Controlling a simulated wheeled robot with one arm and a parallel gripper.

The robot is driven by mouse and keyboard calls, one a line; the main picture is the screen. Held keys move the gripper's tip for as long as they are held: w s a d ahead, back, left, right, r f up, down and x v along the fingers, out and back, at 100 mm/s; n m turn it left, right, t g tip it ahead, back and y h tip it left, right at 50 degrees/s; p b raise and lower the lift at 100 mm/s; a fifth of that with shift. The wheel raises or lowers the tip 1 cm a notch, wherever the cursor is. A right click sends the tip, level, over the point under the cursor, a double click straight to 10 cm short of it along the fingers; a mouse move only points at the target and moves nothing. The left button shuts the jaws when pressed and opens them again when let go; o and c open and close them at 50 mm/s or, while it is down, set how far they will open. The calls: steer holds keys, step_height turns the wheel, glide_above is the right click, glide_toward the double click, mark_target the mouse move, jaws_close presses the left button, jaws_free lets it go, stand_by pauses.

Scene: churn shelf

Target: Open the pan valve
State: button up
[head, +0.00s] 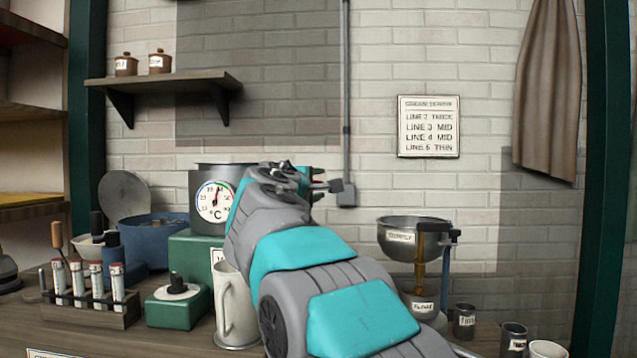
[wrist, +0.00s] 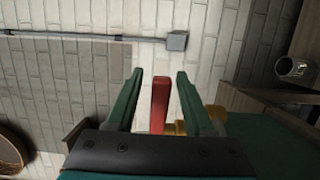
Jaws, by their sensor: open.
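A red lever (wrist: 160,103) with a brass fitting (wrist: 182,128) beside it shows in the wrist view; it looks like the pan valve. My gripper (wrist: 163,98) is open, with one green finger on each side of the lever. I cannot tell whether either finger touches it. In the head view my gripper (head: 318,184) is just right of the metal pan (head: 226,168), which carries a round dial (head: 215,201) marked °C. My arm hides the pan's right side and the valve in that view.
A white jug (head: 233,305) stands below my arm. A green box (head: 178,303) and a rack of tubes (head: 92,310) stand to the left. A metal funnel bowl (head: 412,235) on a stand and several small tins (head: 464,320) are at the right. A wall pipe ends in a grey box (head: 346,193).

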steer(key=shift+w, duration=0.35)
steer(key=shift+c, duration=0.2)
steer(key=shift+f, duration=0.1)
jaws_close()
steer(key=shift+d, duration=0.1)
